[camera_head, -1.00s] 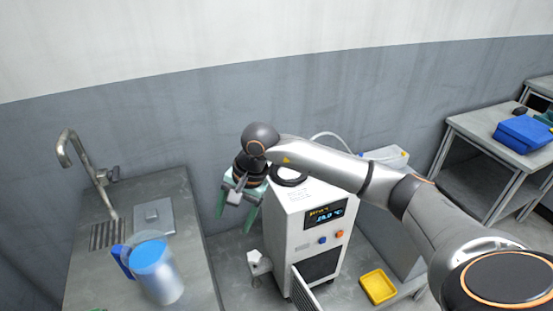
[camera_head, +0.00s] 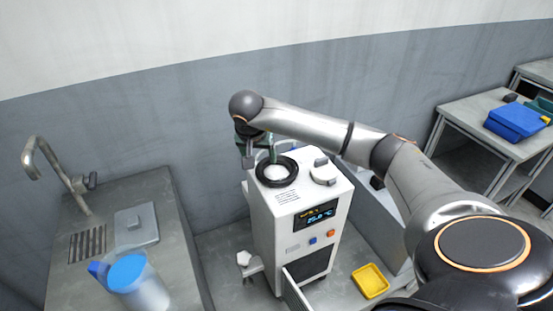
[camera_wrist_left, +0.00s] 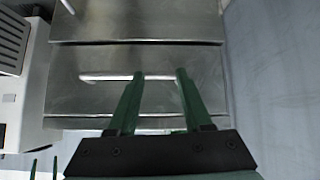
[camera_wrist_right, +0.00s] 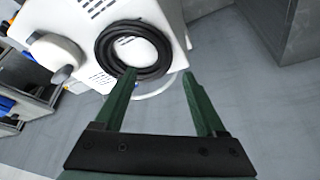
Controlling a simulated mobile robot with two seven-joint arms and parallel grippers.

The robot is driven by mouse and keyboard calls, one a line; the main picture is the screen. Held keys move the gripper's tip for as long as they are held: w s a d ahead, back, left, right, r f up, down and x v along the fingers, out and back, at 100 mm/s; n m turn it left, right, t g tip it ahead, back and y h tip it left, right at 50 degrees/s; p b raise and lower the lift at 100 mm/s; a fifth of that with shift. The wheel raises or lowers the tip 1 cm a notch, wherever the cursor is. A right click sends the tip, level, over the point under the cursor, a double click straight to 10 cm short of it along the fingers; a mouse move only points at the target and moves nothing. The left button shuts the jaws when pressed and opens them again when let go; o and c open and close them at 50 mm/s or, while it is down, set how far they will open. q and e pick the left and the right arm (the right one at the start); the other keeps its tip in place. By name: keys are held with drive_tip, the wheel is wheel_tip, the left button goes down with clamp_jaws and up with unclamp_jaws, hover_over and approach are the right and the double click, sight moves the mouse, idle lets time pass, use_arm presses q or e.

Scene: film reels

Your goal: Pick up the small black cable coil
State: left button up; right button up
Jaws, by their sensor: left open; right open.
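The small black cable coil (camera_head: 292,179) lies flat on top of the white machine (camera_head: 262,208), near its back left corner. It also shows in the right wrist view (camera_wrist_right: 104,50). My right gripper (camera_head: 262,152) is open and empty at the coil's back edge. In the right wrist view, my right gripper's (camera_wrist_right: 158,72) left fingertip overlaps the coil's near rim; I cannot tell whether it touches. The other finger is outside the ring. My left gripper (camera_wrist_left: 160,72) is open and empty in front of metal drawers (camera_wrist_left: 150,62); it is outside the head view.
A sink counter (camera_head: 180,240) with a blue-lidded jug (camera_head: 140,285) is at left. A yellow tray (camera_head: 370,281) lies low at right. A table (camera_head: 465,112) with blue cases (camera_head: 517,121) stands behind.

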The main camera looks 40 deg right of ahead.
sight(259, 166)
drive_tip(key=shift+w+a+p+x, duration=0.15)
drive_tip(key=shift+p+x, duration=0.1)
drive_tip(key=shift+x, duration=1.1)
drive_tip(key=shift+w+a+p+x, duration=0.1)
drive_tip(key=shift+p+x, duration=0.1)
drive_tip(key=shift+x, duration=1.15)
drive_tip(key=shift+c, duration=0.4)
clamp_jaws()
